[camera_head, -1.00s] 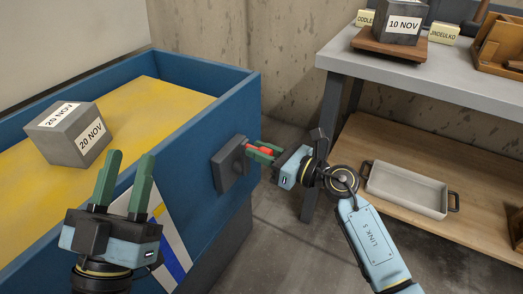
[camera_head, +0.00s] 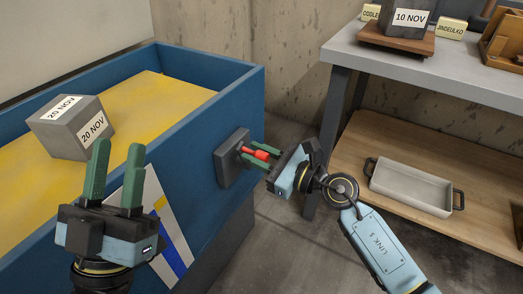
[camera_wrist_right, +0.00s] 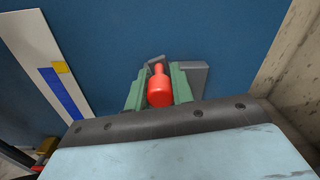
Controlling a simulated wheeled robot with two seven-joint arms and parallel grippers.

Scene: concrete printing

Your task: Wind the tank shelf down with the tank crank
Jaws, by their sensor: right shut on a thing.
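The tank (camera_head: 205,143) is a blue box with a yellow shelf (camera_head: 170,88) inside it. A grey cube (camera_head: 70,127) labelled 20 NOV sits on the shelf. The tank crank has a dark mount (camera_head: 232,158) on the tank's right side and a red handle (camera_head: 262,154). My right gripper (camera_head: 261,157) is shut on the red handle, which shows between its green fingers in the right wrist view (camera_wrist_right: 159,90). My left gripper (camera_head: 115,178) is open and empty in front of the tank, with its fingers pointing up.
A grey table (camera_head: 420,75) at the right holds a cube (camera_head: 407,20) labelled 10 NOV on a wooden board. A pale tray (camera_head: 410,187) lies on the wooden lower shelf (camera_head: 470,165). A concrete wall is behind. Bare floor lies between tank and table.

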